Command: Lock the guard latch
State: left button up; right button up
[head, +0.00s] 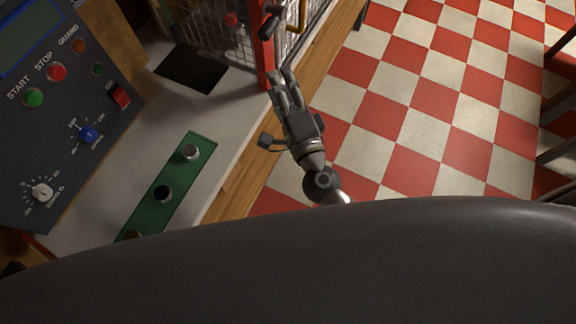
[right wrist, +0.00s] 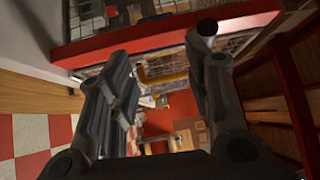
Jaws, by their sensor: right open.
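The guard (head: 264,52) is a red frame with wire mesh at the top of the head view. A dark latch handle (head: 271,22) is on its red post, beside a yellow pull handle (head: 301,14). My right gripper (head: 283,76) is open and empty, just below the latch handle and apart from it in the head view. In the right wrist view, its fingers stand either side of the yellow handle (right wrist: 164,78), which lies beyond them. A dark round knob (right wrist: 207,28), probably the latch handle's end, shows by the right finger's tip. My left gripper is out of view.
A control panel (head: 60,130) with buttons and knobs stands at left. A green strip (head: 178,178) with several round posts lies on the pale bench top (head: 150,120). A wooden edge (head: 240,180) borders the bench. Checkered floor (head: 410,110) is open to the right.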

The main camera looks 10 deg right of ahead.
jog(key=s+f+n+g+b, duration=0.2)
jog(key=f+n+b, duration=0.1)
jog(key=f, duration=1.2)
jog(key=s+f+n+g+y+b, duration=0.1)
jog(key=s+f+n+g+b, duration=0.1)
jog(key=f, duration=1.4)
jog(key=n+g+b, duration=0.1)
jog(key=n+b, duration=0.1)
jog(key=n, duration=0.1)
jog(key=shift+s+d+f+g, duration=0.25)
jog(key=shift+s+f+g, duration=0.05)
jog(key=shift+s, duration=0.1)
jog(key=shift+c, duration=0.4)
